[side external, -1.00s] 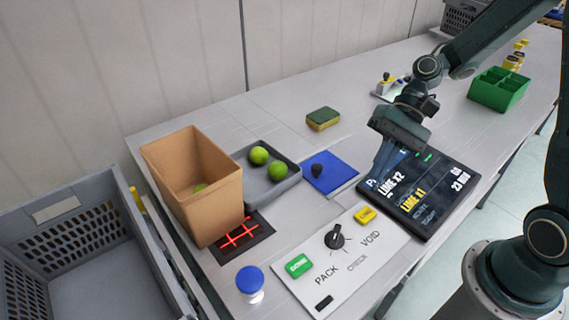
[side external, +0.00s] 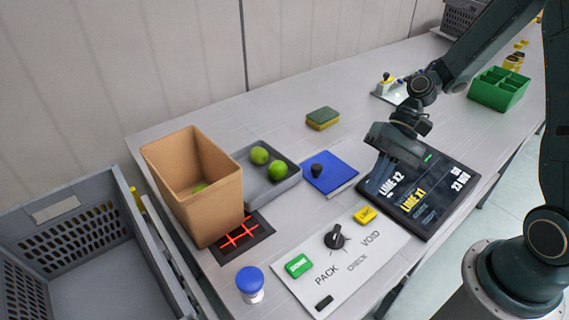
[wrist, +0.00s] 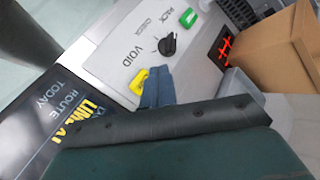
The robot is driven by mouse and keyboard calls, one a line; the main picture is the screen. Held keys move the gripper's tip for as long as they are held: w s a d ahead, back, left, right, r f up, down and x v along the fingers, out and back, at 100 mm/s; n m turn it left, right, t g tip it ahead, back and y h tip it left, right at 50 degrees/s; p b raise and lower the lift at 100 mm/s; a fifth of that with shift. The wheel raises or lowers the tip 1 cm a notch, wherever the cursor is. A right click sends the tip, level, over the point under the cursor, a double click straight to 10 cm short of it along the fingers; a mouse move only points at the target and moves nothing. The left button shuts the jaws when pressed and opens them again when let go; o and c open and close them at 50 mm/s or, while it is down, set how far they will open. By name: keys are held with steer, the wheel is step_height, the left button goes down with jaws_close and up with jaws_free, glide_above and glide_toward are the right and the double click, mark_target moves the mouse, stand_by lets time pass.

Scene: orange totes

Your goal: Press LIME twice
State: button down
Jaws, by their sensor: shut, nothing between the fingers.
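The dark display screen (side external: 420,195) lies on the table and shows "LIME x2" in white and "LIME x1" in yellow; it also shows in the wrist view (wrist: 45,120), partly hidden by my gripper. My gripper (side external: 379,172) is shut and empty, pointing down by the screen's upper left edge. In the wrist view its fingertips (wrist: 158,72) appear just beside the yellow button (wrist: 139,81); whether they touch anything I cannot tell. Two green limes (side external: 259,155) (side external: 277,171) lie in the grey tray (side external: 290,183). Another green lime (side external: 199,187) shows inside the cardboard box (side external: 222,205).
A white panel (side external: 300,275) bears a green button (side external: 298,265), a black knob (side external: 335,237) and a yellow button (side external: 365,215). A blue-topped button (side external: 250,280), a blue pad (side external: 335,178) and a sponge (side external: 322,118) stand nearby. A grey crate (side external: 125,215) is at left.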

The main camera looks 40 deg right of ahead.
mark_target(368, 210)
steer(key=shift+f, duration=2.45)
steer(key=shift+f, duration=0.9)
stand_by(1.3)
steer(key=shift+r, duration=0.95)
steer(key=shift+r, duration=0.1)
steer(key=shift+r, duration=2.4)
steer(key=shift+r, duration=0.1)
